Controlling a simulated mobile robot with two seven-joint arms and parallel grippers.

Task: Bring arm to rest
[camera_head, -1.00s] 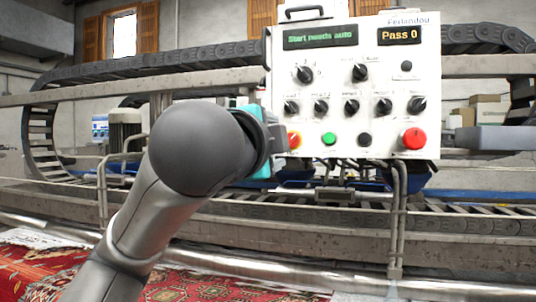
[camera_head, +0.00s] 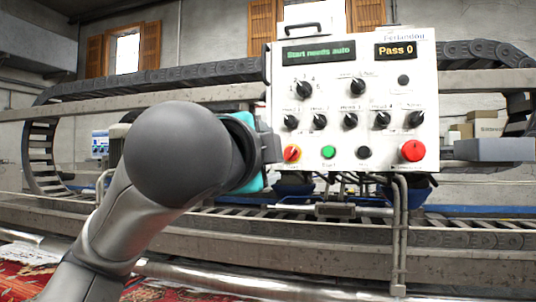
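My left arm comes in from the lower left, its large grey joint in front of the machine. The end of my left gripper (camera_head: 271,148) shows just past that joint, beside the lower left of the white control panel (camera_head: 375,125). Its fingers are mostly hidden, so I cannot tell whether it is open or shut. I also cannot tell whether it touches the panel. The panel's displays read "Start needs auto" and "Pass 0". My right gripper is not in view.
A green button (camera_head: 328,152) and a large red button (camera_head: 413,151) sit on the panel's lower row. Metal rails (camera_head: 180,238) and a black cable chain (camera_head: 150,83) run across the machine. A red patterned rug (camera_head: 28,275) lies at lower left.

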